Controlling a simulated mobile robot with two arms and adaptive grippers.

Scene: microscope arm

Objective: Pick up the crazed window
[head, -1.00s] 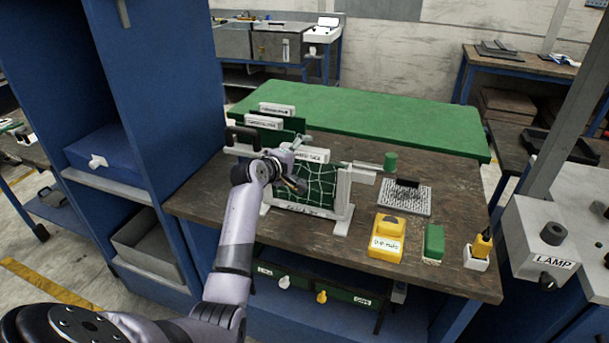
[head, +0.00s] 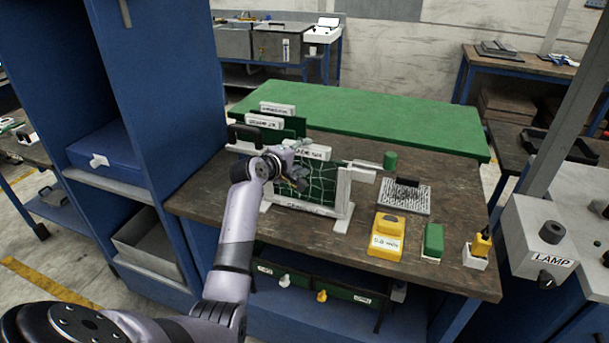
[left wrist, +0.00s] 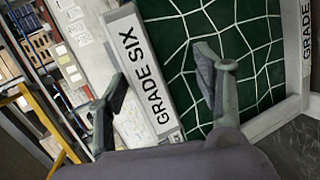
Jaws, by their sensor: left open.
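The crazed window is most likely the dark green pane (head: 320,192) covered with pale crack-like lines, upright in a white frame on the workbench. In the left wrist view the pane (left wrist: 266,65) fills the upper right, and its frame bar reads GRADE SIX (left wrist: 146,75). My left gripper (head: 302,177) is in front of the frame's upper left part and hides some of it. In the left wrist view its open fingers (left wrist: 163,75) appear on either side of the labelled bar, with nothing held. I cannot tell whether they touch it. My right gripper is not in view.
More labelled panels (head: 268,122) stand behind the frame. To its right are a dotted plate (head: 404,201), a yellow block (head: 386,240), a green block (head: 433,241) and a white holder (head: 475,258). A green mat (head: 400,118) covers the bench behind.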

